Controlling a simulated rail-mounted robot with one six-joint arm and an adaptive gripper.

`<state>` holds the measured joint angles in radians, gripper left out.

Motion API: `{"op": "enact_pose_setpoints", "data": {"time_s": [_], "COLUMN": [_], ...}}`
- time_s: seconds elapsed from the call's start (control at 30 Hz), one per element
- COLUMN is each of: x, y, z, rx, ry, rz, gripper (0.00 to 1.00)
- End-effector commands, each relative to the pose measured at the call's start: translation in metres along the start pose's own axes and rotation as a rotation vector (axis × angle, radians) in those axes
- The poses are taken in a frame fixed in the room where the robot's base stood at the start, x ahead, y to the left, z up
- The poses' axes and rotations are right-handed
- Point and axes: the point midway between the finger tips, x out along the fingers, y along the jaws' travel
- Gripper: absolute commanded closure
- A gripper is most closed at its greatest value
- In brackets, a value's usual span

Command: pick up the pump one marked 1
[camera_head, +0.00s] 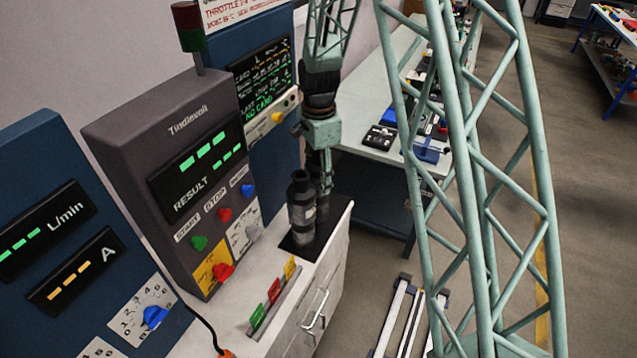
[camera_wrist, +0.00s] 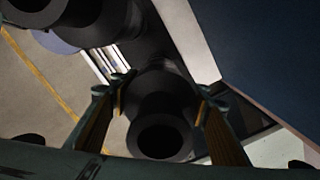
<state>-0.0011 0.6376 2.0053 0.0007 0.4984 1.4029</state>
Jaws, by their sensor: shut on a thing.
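A dark cylindrical pump (camera_head: 301,212) with a narrower neck and greyish bands stands upright on a black pad (camera_head: 292,246) on the white cabinet. My gripper (camera_head: 323,186) points down right beside and behind its neck, partly hidden by it. In the wrist view, my gripper (camera_wrist: 158,112) has its two fingers on either side of a black hollow-topped cylinder (camera_wrist: 160,110) and is shut on it. A second dark round part (camera_wrist: 95,18) shows at the upper left; I cannot tell whether it belongs to the same pump. No number mark is readable.
The grey Tindievolt test panel (camera_head: 185,170) with buttons stands close at the left of the pump. Red, green and yellow tags (camera_head: 273,291) stand in a rack in front. A bench (camera_head: 385,160) with tools is behind; open floor lies right.

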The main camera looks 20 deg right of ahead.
Motion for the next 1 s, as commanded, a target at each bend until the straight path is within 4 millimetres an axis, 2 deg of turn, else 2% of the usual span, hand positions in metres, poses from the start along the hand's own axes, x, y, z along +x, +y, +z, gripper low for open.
{"op": "enact_pose_setpoints", "data": {"time_s": [0.47, 1.0], "x": [-0.021, -0.072], "y": [-0.002, -0.002], "z": [0.0, 0.0], "rx": [0.0, 0.0], "ry": [0.001, 0.001], "rz": [-0.005, -0.005], "gripper": [0.9, 0.9]}}
